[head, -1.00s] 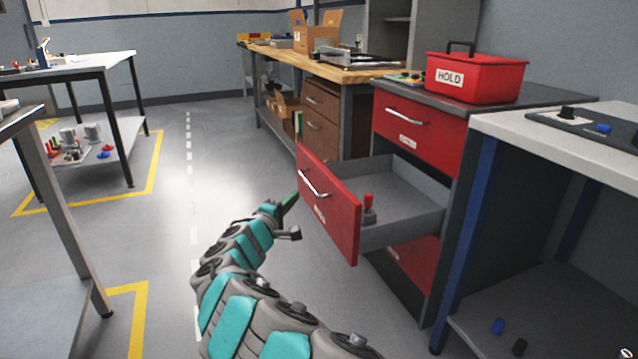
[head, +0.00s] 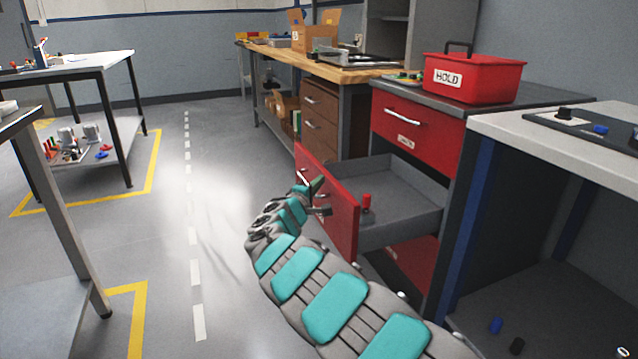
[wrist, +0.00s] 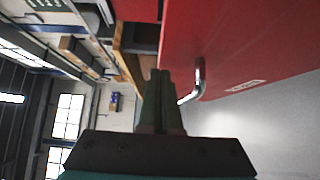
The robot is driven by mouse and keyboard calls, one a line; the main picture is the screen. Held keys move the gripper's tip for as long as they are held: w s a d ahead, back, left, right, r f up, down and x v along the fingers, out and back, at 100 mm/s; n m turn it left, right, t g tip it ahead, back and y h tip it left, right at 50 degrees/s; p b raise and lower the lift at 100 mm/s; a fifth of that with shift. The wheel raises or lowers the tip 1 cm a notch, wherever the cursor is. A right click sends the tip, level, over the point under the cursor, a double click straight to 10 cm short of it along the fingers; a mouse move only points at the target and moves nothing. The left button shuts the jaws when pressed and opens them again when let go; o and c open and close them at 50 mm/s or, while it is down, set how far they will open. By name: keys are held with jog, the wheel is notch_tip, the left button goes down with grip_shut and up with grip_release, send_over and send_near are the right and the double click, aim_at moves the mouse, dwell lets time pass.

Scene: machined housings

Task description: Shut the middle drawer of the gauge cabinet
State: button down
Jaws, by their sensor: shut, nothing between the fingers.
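The gauge cabinet (head: 415,150) is red and dark grey, with its middle drawer (head: 343,215) pulled well out. In the wrist view my gripper's fingers (wrist: 158,78) are together, beside the silver handle (wrist: 197,82) and the red drawer front (wrist: 235,45). I cannot tell whether they touch it. The top drawer (head: 415,122) is shut.
A red HOLD box (head: 474,78) sits on the cabinet top. A grey-topped bench (head: 560,150) stands right of the cabinet, and a wood-topped bench (head: 345,72) lies beyond it. The floor left of the drawer is clear up to the tables on the left.

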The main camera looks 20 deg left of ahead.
jog(key=shift+d, duration=0.1)
dwell(0.3)
jog(key=shift+w+d+f+b, duration=0.15)
jog(key=shift+w+d+b, duration=0.25)
jog(key=shift+b, duration=0.05)
jog(key=w+d+b, duration=0.8)
jog(key=w+d, duration=0.9)
jog(key=d, duration=0.3)
jog(key=shift+w+d+b, duration=0.15)
jog(key=shift+b, duration=0.25)
